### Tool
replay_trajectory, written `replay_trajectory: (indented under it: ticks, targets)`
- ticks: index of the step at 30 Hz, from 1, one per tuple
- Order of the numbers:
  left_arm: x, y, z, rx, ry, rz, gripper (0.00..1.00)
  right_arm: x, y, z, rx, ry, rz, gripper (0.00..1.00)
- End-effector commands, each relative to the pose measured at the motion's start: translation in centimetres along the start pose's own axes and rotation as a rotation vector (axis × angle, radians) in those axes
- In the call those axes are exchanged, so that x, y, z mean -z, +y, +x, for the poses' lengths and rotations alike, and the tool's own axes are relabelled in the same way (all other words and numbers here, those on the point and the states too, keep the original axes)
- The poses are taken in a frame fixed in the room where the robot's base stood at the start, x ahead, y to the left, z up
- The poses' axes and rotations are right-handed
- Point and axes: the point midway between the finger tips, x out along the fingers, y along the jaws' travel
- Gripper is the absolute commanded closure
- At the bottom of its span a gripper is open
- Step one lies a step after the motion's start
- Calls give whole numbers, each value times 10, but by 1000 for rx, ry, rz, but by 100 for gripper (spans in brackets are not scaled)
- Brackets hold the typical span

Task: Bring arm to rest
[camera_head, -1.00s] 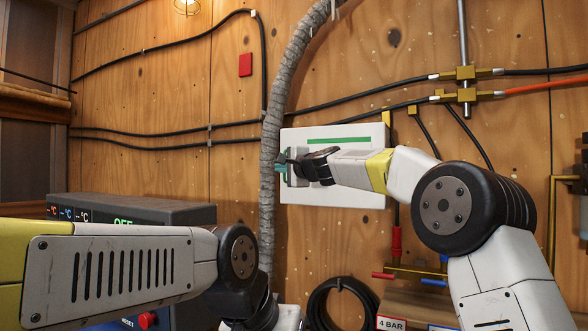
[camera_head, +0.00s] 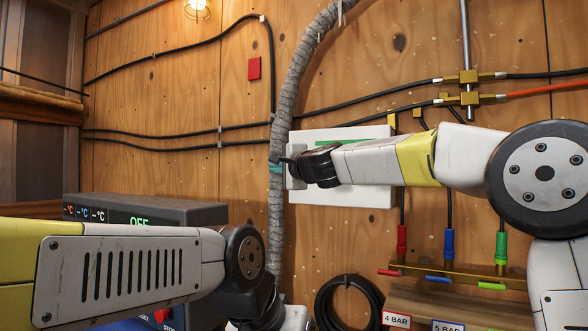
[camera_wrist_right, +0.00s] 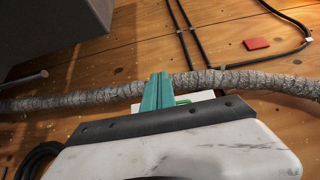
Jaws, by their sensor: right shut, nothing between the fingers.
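My right gripper (camera_head: 276,167) shows its teal fingers in front of the grey wrapped hose, left of the white panel. In the right wrist view its teal fingers (camera_wrist_right: 158,92) are together with nothing held, and the hose passes behind them. I cannot tell from these views whether they touch the hose. My right arm (camera_head: 460,158) reaches in from the right at about panel height. My left arm (camera_head: 150,270) lies across the lower left, bending downward at a black joint. My left gripper is out of sight.
The grey hose (camera_head: 296,84) hangs before the wooden wall. The white panel (camera_head: 350,195) is behind my right forearm. A dark control box (camera_head: 160,212) reading OFF stands behind my left arm. Red (camera_head: 402,240), blue (camera_head: 449,243) and green (camera_head: 502,245) fittings sit at lower right.

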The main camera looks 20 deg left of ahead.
Motion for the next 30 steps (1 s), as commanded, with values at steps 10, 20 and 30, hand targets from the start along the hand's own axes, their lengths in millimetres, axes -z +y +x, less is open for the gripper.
replay_trajectory:
  ticks: [10, 20, 30]
  targets:
    - [0, 0, 0, 0, 0, 0, 64, -7, 2, -16, -11, -2, -40, 100]
    - [0, 0, 0, 0, 0, 0, 64, 36, 80, -165, -315, -44, -593, 100]
    - [0, 0, 0, 0, 0, 0, 64, 86, 217, -382, -785, -129, -894, 100]
